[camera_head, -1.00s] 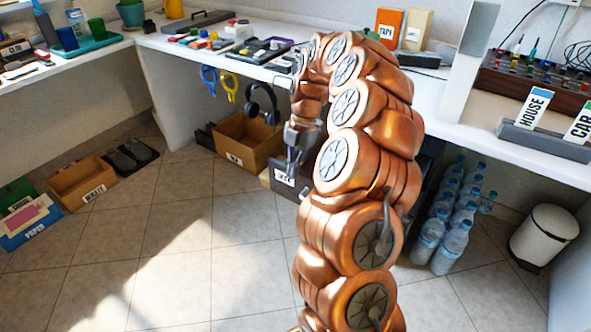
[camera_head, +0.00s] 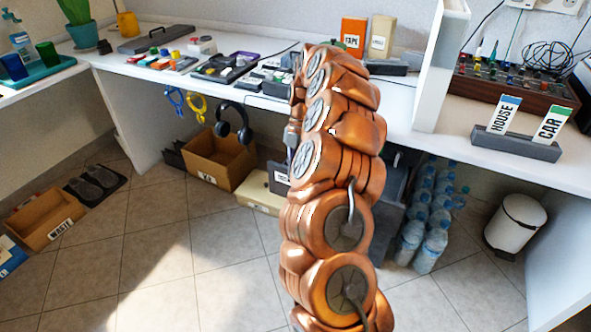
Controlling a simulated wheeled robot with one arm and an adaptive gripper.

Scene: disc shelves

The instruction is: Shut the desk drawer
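A dark grey drawer unit stands under the white desk, mostly hidden behind my arm. Its dark front with a white label (camera_head: 279,178) shows left of my arm, and its dark side (camera_head: 393,205) shows on the right. How far the drawer is out cannot be seen. My gripper (camera_head: 291,136) is by the left edge of my arm, just under the desk edge and near the dark front. Its fingers are hidden behind my own arm links, so neither their opening nor any contact with the drawer shows.
The white desk (camera_head: 400,95) spans above. An open cardboard box (camera_head: 217,160) and a low beige box (camera_head: 258,193) stand left of the drawer unit. Headphones (camera_head: 233,122) hang above. Several water bottles (camera_head: 432,245) and a white bin (camera_head: 515,224) are right. The tiled floor in front is clear.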

